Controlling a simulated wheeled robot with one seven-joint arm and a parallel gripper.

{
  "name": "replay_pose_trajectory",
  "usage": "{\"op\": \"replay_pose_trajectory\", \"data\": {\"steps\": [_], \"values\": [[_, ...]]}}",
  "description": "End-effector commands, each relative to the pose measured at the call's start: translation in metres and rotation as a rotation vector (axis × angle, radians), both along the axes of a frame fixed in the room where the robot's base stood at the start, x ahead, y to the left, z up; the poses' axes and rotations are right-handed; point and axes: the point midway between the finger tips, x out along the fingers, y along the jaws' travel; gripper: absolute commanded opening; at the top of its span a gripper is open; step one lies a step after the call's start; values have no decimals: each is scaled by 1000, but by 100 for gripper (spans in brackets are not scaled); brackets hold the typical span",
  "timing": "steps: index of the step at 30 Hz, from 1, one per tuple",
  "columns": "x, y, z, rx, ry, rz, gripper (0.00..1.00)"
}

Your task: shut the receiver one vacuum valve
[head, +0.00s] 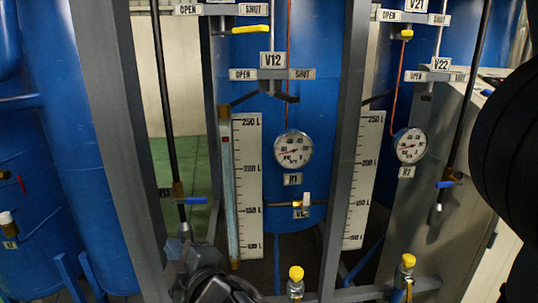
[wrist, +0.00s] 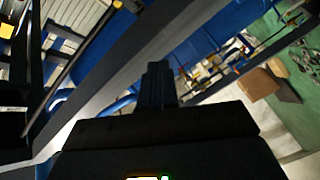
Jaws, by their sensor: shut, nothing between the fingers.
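The receiver one gauge (head: 293,149) with its R1 label (head: 292,179) hangs on the blue receiver in the head view. Above it is the V12 plate (head: 272,74), with OPEN at left and SHUT at right; the position of its handle is unclear. Higher up, a yellow lever (head: 250,29) lies level below another OPEN/SHUT plate (head: 220,9), whose number is out of frame. My gripper (head: 188,248) is low at the left, below and apart from these valves. In the wrist view my gripper's fingers (wrist: 157,78) are together and empty.
Grey frame posts (head: 345,150) stand either side of receiver one. A level scale (head: 247,185) and a blue-handled valve (head: 192,201) are near my gripper. Receiver two's gauge (head: 410,145) is at right. Cardboard boxes (wrist: 260,83) lie on the floor in the wrist view.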

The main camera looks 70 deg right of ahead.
Motion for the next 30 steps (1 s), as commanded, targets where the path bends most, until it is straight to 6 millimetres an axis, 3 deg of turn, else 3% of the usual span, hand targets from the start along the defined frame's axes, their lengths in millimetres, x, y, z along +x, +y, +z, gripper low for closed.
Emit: {"op": "replay_pose_trajectory", "data": {"steps": [1,6,13,21,30], "values": [[13,-12,15,-29,-14,-51,0],[38,-51,63,-105,-19,-237,0],[49,-97,132,-128,-22,-507,0],[31,-135,207,-29,-12,-820,0],[-12,-149,272,232,18,-1101,0]]}}
